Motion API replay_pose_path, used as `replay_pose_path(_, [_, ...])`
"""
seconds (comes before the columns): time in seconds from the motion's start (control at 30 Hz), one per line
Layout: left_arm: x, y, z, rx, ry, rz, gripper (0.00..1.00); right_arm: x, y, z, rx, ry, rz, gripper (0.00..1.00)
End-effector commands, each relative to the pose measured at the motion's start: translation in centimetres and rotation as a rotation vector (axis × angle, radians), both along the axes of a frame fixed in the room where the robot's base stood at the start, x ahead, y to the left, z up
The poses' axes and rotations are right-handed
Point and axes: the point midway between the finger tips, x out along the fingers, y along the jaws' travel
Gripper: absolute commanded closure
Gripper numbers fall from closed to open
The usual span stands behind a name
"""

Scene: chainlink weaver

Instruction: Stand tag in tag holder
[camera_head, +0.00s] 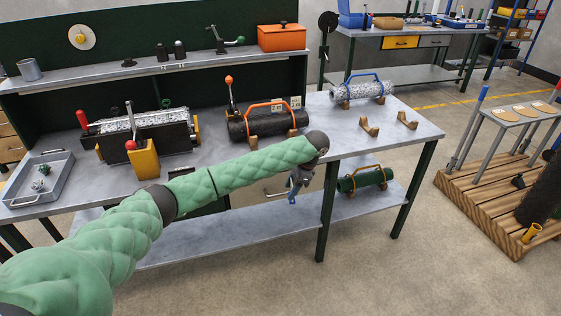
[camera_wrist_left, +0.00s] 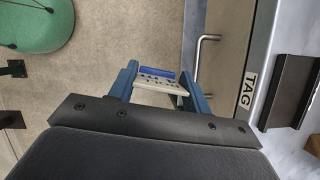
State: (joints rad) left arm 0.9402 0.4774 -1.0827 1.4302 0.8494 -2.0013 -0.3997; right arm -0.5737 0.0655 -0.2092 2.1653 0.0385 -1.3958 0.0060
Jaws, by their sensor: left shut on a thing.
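My left gripper (camera_head: 293,190) hangs in front of the workbench's front edge, below the tabletop. In the left wrist view its blue fingers (camera_wrist_left: 160,88) are shut on the tag (camera_wrist_left: 158,84), a small pale plate with dark marks and a blue strip. The tag is too small to make out in the head view. I cannot tell whether that block is the tag holder. My right gripper is not in view.
The workbench (camera_head: 235,165) carries a black roll (camera_head: 268,121), a silver roll (camera_head: 361,91), wooden cradles (camera_head: 369,126) and a grey tray (camera_head: 38,180). A drawer handle (camera_wrist_left: 203,55) is close to my left fingers. A green roll (camera_head: 365,179) lies on the lower shelf.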

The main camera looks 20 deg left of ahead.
Motion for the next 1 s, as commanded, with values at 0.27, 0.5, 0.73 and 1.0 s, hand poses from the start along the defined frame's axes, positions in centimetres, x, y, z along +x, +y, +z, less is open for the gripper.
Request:
replay_pose_path(0.27, [6.9, -0.4, 4.0, 0.0, -0.004, -0.392, 0.73, 0.0, 0.6, 2.0, 0.018, -0.02, 0.005, 0.0])
replay_pose_path(0.5, [12.1, -0.7, 8.1, 0.0, -0.003, -0.733, 0.73, -0.2, 1.0, 3.9, 0.034, -0.036, 0.011, 0.0])
replay_pose_path(0.73, [16.8, -1.1, 12.7, -0.002, -0.003, -1.064, 0.73, -0.5, 1.4, 5.8, 0.049, -0.053, 0.017, 0.0])
replay_pose_path(1.0, [20.1, -1.4, 16.8, -0.002, -0.001, -1.331, 0.73, -0.8, 1.7, 7.4, 0.062, -0.064, 0.022, 0.0])
